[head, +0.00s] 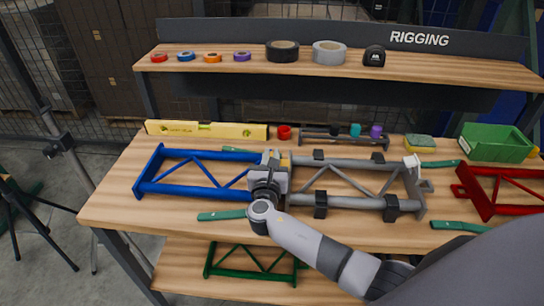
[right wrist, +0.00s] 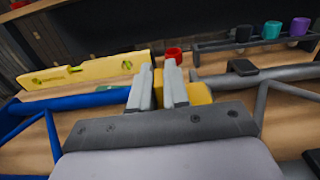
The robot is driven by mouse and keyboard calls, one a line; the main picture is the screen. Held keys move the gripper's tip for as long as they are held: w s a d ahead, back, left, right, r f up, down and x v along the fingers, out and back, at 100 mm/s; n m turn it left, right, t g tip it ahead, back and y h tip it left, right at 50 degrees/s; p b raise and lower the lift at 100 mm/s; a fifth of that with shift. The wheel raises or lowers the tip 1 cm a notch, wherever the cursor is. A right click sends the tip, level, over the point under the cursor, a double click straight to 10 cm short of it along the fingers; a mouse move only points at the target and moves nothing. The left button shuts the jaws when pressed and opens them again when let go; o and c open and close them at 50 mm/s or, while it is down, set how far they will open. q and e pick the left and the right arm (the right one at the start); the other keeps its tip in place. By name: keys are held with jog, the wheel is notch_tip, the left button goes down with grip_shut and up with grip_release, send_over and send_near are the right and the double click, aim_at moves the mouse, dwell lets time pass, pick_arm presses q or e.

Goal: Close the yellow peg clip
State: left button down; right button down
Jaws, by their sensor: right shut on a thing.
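The yellow peg clip sits where the blue truss frame (head: 165,188) meets the grey truss frame (head: 350,203) on the workbench. My right gripper (head: 270,162) covers most of it in the head view, with only a small yellow part (head: 285,161) showing. In the right wrist view, a yellow block of it (right wrist: 199,92) shows beside the right finger. The fingers of my right gripper (right wrist: 159,88) stand a small gap apart, shut on the clip. How the clip sits between them is mostly hidden. My left gripper is out of view.
A yellow level (head: 205,130) and a red cup (head: 284,132) lie behind the joint. Black clamps (head: 320,204) sit on the grey frame. Green-handled tools (head: 220,215) lie on the bench. A red frame (head: 490,195) and a green bin (head: 497,143) are at right.

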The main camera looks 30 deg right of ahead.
dwell(0.3)
jog(key=c, duration=1.2)
grip_release()
jog(key=shift+v, duration=3.6)
